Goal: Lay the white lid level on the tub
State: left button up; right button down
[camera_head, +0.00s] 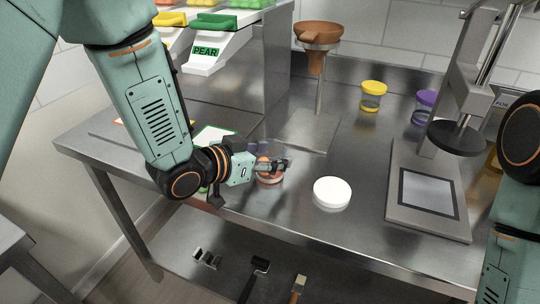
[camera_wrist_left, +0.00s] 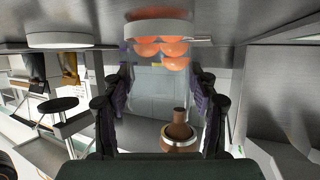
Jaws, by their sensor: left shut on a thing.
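The white lid (camera_head: 332,190) lies flat on the steel bench, to the right of my left gripper; it also shows in the left wrist view (camera_wrist_left: 62,39). The tub (camera_head: 268,149) is clear, with orange gummies at its bottom, and stands near the bench's front edge. My left gripper (camera_head: 276,165) is shut on the tub, with its fingers on either side of the clear wall. In the left wrist view, which is upside down, the tub (camera_wrist_left: 160,82) shows between the fingers. The lid is apart from the tub. My right gripper is out of view.
A press with a round black plate (camera_head: 458,138) and flat base (camera_head: 398,207) stands right of the lid. A brown funnel (camera_head: 317,33) on a stand is behind the tub. A yellow-lidded jar (camera_head: 373,97) and a purple-lidded jar (camera_head: 424,107) stand farther back. Bench around the lid is clear.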

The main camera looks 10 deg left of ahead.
pick_arm(q)
jog(key=shift+s+f, duration=0.1)
jog(key=shift+s, duration=0.1)
jog(key=o, duration=1.3)
jog(key=shift+w, duration=0.2)
jog(key=shift+s, duration=0.2)
